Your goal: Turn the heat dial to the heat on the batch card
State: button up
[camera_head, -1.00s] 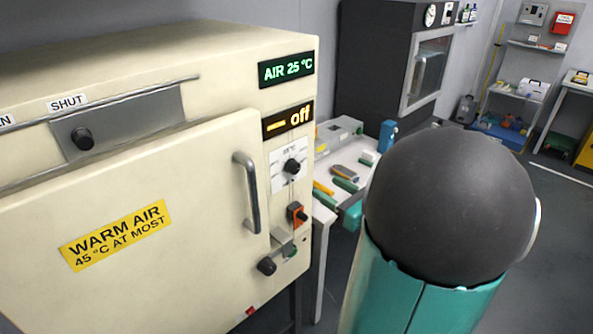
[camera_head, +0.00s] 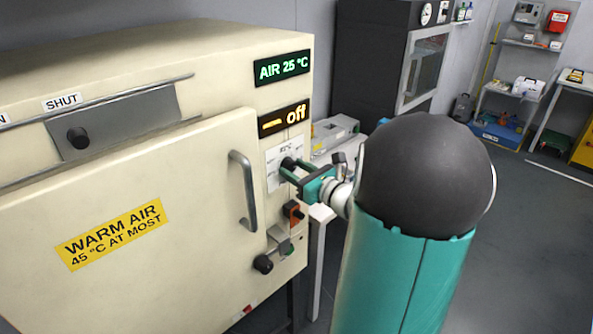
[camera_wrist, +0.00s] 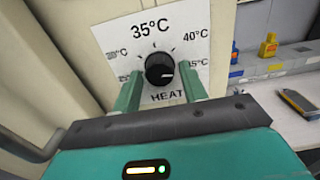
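The heat dial is a black knob (camera_wrist: 159,67) on a white plate marked 35°C at the top, 40°C to the right and HEAT below. The lower side labels are partly hidden by my fingers. A pale mark on the knob points to the right and slightly down. My gripper (camera_wrist: 160,76) is open, with one green finger on each side of the knob; I cannot tell whether they touch it. In the head view my gripper (camera_head: 290,170) is at the dial plate (camera_head: 284,150) on the oven front. The oven displays read AIR 25 °C (camera_head: 282,67) and off (camera_head: 284,119). No batch card is identifiable.
The oven door handle (camera_head: 245,196) stands out left of the dial. An orange switch (camera_head: 293,213) and a black knob (camera_head: 263,264) sit below it. A bench (camera_wrist: 276,90) with bottles and bins lies to the right.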

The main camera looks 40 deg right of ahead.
jog(key=c, duration=0.6)
jog(key=shift+n, duration=0.4)
jog(key=n, duration=0.3)
jog(key=shift+n, duration=0.3)
jog(key=n, duration=0.9)
jog(key=shift+r+n, duration=0.1)
jog(key=shift+n, duration=0.3)
jog(key=n, duration=0.5)
jog(key=shift+n, duration=0.3)
